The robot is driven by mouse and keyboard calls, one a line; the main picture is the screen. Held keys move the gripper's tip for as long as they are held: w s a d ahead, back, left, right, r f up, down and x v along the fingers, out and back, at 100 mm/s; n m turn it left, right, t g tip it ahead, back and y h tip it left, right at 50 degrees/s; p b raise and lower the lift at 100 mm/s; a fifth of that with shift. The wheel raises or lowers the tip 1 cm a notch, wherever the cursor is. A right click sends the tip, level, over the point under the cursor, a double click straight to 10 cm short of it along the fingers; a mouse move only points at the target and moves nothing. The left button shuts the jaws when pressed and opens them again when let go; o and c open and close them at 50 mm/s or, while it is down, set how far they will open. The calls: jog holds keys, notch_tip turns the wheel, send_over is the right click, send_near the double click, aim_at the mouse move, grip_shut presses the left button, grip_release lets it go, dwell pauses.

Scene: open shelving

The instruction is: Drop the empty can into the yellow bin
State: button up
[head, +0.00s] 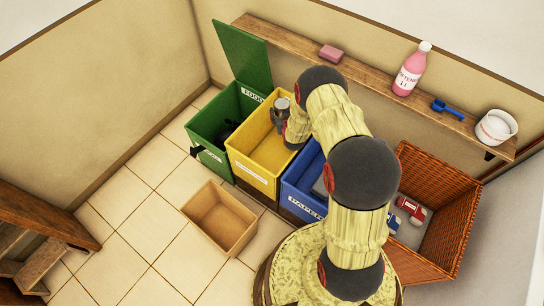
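The yellow bin (253,176) stands open between the green bin and the blue bin. My arm reaches over from the right, and my gripper (280,116) is over the far right part of the yellow bin. A small grey, metallic-looking shape (283,103) shows at the gripper's end; it may be the can, but it is too small to tell apart from the fingers. I cannot tell whether the fingers are open or shut. No can shows clearly anywhere else. My arm hides part of the yellow and blue bins.
The green bin (208,160) has its lid (243,55) raised. The blue bin (303,203) and a wicker basket (452,215) stand right. A wall shelf (300,45) holds a pink bottle (410,72) and other items. An open box (222,222) sits on the floor.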

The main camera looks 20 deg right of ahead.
notch_tip(320, 180, down, 6)
jog(key=b, duration=0.3)
jog(key=shift+s, duration=0.15)
jog(key=o, duration=1.2)
jog(key=shift+o, duration=0.2)
jog(key=shift+s+r, duration=0.1)
jog(key=v, duration=1.1)
jog(key=shift+s, duration=0.3)
jog(key=shift+a+r, duration=0.1)
jog(key=shift+r, duration=0.05)
